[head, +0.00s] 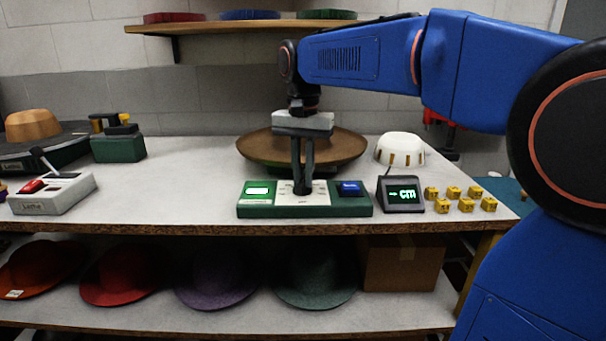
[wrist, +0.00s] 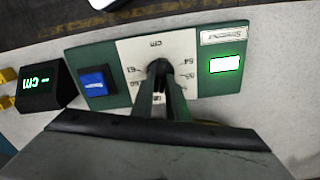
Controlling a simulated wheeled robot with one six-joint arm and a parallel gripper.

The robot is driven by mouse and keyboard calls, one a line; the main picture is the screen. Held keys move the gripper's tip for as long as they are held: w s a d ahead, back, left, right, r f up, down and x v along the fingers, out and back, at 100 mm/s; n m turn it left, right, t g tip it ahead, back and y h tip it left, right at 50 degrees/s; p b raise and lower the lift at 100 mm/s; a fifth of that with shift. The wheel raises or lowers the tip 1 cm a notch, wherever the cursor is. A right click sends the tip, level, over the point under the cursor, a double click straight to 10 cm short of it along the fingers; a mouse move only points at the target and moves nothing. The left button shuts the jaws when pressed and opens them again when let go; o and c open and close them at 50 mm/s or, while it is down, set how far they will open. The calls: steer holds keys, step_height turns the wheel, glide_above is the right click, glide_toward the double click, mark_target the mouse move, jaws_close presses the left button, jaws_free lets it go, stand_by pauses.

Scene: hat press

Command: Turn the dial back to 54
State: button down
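The dial (wrist: 160,67) is a small dark knob on a cream plate (wrist: 130,52) marked "cm", with numbers including 54 and 55 on the right side in the wrist view. The plate is the middle of a green control box (head: 223,210) on the bench. My gripper (head: 303,187) points straight down onto the dial; in the wrist view its fingers (wrist: 160,78) close in on either side of the knob. The fingers hide much of the knob and its pointer, so I cannot read its setting. A small black display (head: 402,194) shows dashes and "cm" in green.
The box has a lit white button (head: 258,190) and a blue button (head: 352,188). Behind stands a round brown disc (head: 350,147). Yellow cubes (head: 467,204) and a white dome (head: 400,150) are to the right. A lever box (head: 55,195) stands left, with clear bench between.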

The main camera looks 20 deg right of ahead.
steer(key=shift+n, duration=0.3)
steer(key=n, duration=0.6)
steer(key=shift+a+n, duration=0.15)
steer(key=shift+n, duration=0.15)
steer(key=n, duration=0.6)
steer(key=shift+a, duration=0.1)
steer(key=n, duration=0.5)
steer(key=shift+a+n, duration=0.1)
steer(key=shift+n, duration=0.2)
steer(key=n, duration=0.5)
steer(key=shift+s, duration=0.15)
steer(key=shift+n, duration=0.4)
steer(key=c, duration=1.7)
jaws_free()
steer(key=shift+r, duration=0.15)
